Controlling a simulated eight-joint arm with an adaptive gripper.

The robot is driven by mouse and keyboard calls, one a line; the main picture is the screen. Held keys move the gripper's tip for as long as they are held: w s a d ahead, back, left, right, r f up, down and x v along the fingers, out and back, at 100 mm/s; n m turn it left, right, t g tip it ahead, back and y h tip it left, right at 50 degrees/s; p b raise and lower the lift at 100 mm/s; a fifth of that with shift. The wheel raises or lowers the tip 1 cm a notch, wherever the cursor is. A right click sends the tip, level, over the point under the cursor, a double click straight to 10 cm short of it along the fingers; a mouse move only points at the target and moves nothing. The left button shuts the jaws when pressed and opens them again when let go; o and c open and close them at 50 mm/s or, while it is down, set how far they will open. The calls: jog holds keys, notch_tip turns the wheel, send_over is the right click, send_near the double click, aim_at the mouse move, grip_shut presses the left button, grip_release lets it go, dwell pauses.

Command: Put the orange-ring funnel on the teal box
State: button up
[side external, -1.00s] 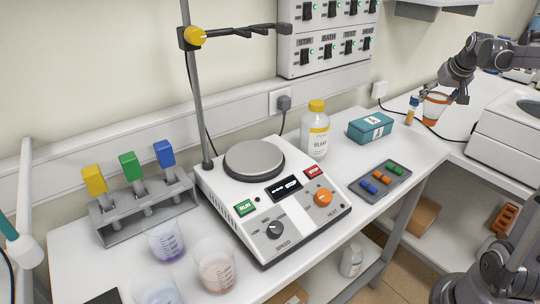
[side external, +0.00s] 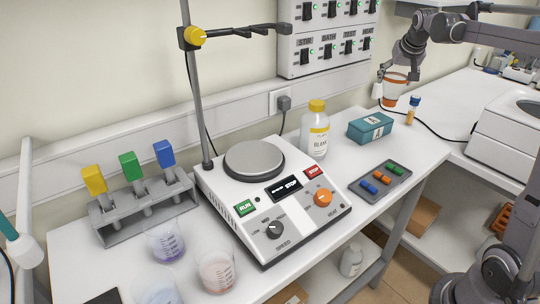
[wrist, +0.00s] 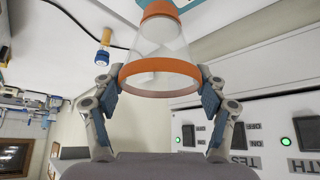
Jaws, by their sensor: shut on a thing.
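The orange-ring funnel (side external: 395,88) is a clear cone with an orange rim. It also fills the upper middle of the wrist view (wrist: 158,72), where a second, smaller orange band shows at its far end. My gripper (side external: 395,75) is shut on the funnel, with one finger on each side of the rim; the fingers also show in the wrist view (wrist: 158,85). The funnel hangs in the air, a little above and to the right of the teal box (side external: 370,126). The teal box sits on the bench near the wall, with a white label on it.
A small vial with an orange lower part and blue cap (side external: 412,111) stands right of the box. A white bottle with yellow cap (side external: 316,132) stands left of it. A grey tray of coloured pieces (side external: 381,181) lies in front. The switch panel (side external: 325,35) is on the wall.

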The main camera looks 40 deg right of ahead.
jog(key=shift+w+a+f, duration=0.3)
jog(key=shift+w+f, duration=0.3)
jog(key=shift+f, duration=0.5)
jog(key=shift+w+a+f, duration=0.3)
jog(key=shift+w+f, duration=0.35)
jog(key=shift+f, duration=0.45)
jog(key=shift+w+a+f, duration=0.3)
jog(key=shift+w+f, duration=0.3)
jog(key=shift+f, duration=0.5)
jog(key=shift+f, duration=0.1)
jog(key=o, duration=1.2)
jog(key=v, duration=1.2)
jog(key=s+a+f+n+t+y, duration=0.1)
jog(key=s+a+f+n, duration=0.15)
jog(key=a, duration=0.55)
jog(key=s+a+f+n+y, duration=0.1)
jog(key=s+a+n, duration=0.15)
jog(key=a, duration=0.55)
jog(key=s+a+f+n+y, duration=0.1)
jog(key=s+a+f, duration=0.2)
jog(key=a, duration=0.1)
jog(key=s+a+f+n+t, duration=0.1)
jog(key=s+a+f, duration=0.3)
jog(key=a, duration=0.1)
jog(key=s+a+f+n+y, duration=0.1)
jog(key=s+a+f+n, duration=0.1)
jog(key=s+a+f, duration=0.1)
jog(key=shift+s+a+f+y, duration=0.3)
jog(key=shift+s+a+f, duration=0.05)
jog(key=shift+s+a, duration=0.3)
